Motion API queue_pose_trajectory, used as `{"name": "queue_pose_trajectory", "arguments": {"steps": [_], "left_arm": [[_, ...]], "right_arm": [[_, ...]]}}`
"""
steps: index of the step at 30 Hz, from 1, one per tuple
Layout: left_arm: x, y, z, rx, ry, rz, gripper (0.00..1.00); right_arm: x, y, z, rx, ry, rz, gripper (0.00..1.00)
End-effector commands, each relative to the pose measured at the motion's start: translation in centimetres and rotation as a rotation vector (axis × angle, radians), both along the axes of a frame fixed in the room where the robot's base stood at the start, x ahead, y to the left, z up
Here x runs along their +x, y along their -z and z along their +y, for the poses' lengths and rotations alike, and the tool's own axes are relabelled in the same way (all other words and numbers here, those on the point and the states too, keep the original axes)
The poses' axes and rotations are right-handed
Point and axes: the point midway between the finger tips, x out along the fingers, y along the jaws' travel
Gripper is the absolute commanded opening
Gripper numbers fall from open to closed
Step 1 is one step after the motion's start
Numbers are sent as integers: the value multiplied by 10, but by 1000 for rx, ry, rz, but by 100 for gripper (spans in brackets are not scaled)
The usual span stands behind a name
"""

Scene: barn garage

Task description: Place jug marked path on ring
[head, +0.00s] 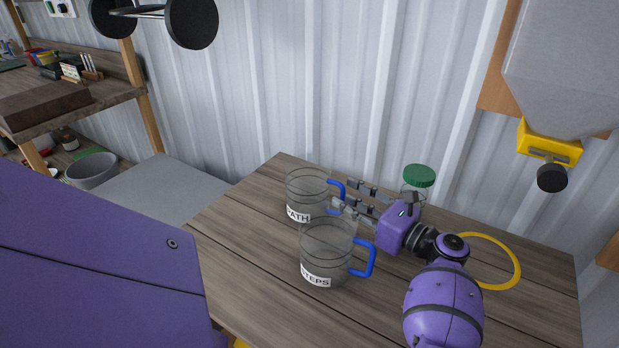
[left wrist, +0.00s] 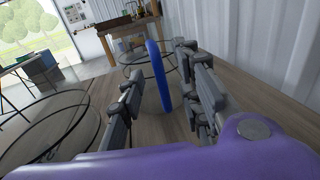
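The clear jug marked PATH (head: 303,190) stands upright on the wooden table with its blue handle towards the right. A second clear jug, marked STEPS (head: 325,248), stands in front of it and overlaps its lower part. My left gripper (head: 343,195) is at the PATH jug's handle. In the left wrist view, the blue handle (left wrist: 159,75) stands between the open fingers, with gaps visible on both sides. The yellow ring (head: 517,270) lies flat on the table at the right, partly hidden by my left arm. My right gripper is not in view.
A green-lidded jar (head: 418,177) stands behind my left gripper. The corrugated wall (head: 330,80) rises behind the table (head: 240,215). A grey container with a yellow bracket (head: 549,143) and black knob hangs at upper right. Shelves stand at the left.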

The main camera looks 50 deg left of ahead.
Motion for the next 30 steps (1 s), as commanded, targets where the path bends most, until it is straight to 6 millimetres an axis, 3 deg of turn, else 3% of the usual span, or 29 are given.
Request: {"name": "queue_pose_trajectory", "arguments": {"steps": [4, 11, 24, 30], "left_arm": [[0, 1, 0, 0, 0, 1, 30], [0, 0, 0, 0, 0, 1, 0], [0, -1, -1, 2, 1, 0, 0], [0, -26, -1, 2, 1, -5, 0]], "right_arm": [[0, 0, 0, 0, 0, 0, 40], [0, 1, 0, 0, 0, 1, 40], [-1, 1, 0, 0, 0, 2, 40], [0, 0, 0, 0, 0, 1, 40]]}}
